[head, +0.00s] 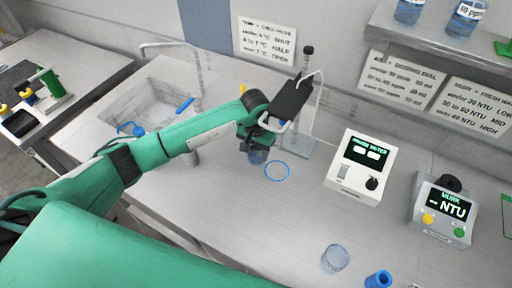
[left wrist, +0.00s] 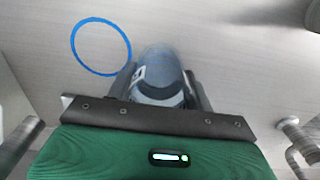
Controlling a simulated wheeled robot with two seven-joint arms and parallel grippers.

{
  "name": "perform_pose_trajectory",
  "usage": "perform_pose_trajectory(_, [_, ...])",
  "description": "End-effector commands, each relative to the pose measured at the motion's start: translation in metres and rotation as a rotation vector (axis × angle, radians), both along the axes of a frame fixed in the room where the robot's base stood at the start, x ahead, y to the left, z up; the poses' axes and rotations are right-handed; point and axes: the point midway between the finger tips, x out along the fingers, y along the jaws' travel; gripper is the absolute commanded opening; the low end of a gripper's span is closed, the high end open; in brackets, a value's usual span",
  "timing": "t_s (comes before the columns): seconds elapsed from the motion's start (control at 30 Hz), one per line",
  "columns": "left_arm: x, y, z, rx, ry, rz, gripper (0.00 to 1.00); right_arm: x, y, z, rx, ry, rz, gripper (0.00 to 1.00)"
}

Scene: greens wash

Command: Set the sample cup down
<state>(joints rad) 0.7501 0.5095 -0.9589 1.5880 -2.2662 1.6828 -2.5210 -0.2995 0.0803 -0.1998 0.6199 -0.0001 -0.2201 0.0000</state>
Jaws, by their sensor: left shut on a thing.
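The sample cup (head: 257,157), clear with bluish contents, is held by my left gripper (head: 262,138) over the steel counter. In the left wrist view the cup (left wrist: 160,70) sits between the two fingers of my left gripper (left wrist: 163,88), which is shut on it. A blue ring marking (head: 278,171) lies on the counter just right of the cup; in the left wrist view the ring (left wrist: 101,46) is left of the cup, apart from it. I cannot tell whether the cup's base touches the counter. My right gripper is not in view.
A white meter (head: 356,168) and a grey NTU meter (head: 443,210) stand to the right. A clear cup (head: 335,258) and a blue cylinder (head: 378,280) stand nearer the front. A sink (head: 150,105) is at left. Counter between ring and front cup is clear.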

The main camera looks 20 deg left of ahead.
Motion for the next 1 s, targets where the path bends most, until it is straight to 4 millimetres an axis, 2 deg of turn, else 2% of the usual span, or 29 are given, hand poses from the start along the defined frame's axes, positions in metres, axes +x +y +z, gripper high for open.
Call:
perform_pose_trajectory(0.37, [0.001, 0.000, -0.004, 0.000, -0.002, 0.000, 0.27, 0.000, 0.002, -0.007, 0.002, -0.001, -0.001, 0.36])
perform_pose_trajectory(0.4, [0.000, 0.000, -0.003, 0.000, -0.002, 0.000, 0.56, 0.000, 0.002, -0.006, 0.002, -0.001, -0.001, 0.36])
perform_pose_trajectory(0.5, [0.000, 0.000, -0.003, 0.000, -0.001, 0.000, 0.74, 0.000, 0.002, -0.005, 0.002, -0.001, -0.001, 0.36])
perform_pose_trajectory(0.77, [0.000, 0.000, -0.003, -0.001, -0.001, 0.000, 0.74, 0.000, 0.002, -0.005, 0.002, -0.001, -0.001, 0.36])
perform_pose_trajectory(0.9, [0.000, 0.000, 0.003, -0.001, 0.000, 0.001, 0.74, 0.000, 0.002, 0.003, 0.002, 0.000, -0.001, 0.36])
perform_pose_trajectory(1.0, [0.002, 0.000, 0.013, -0.002, -0.006, 0.000, 0.74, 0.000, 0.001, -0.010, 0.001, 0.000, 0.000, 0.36])
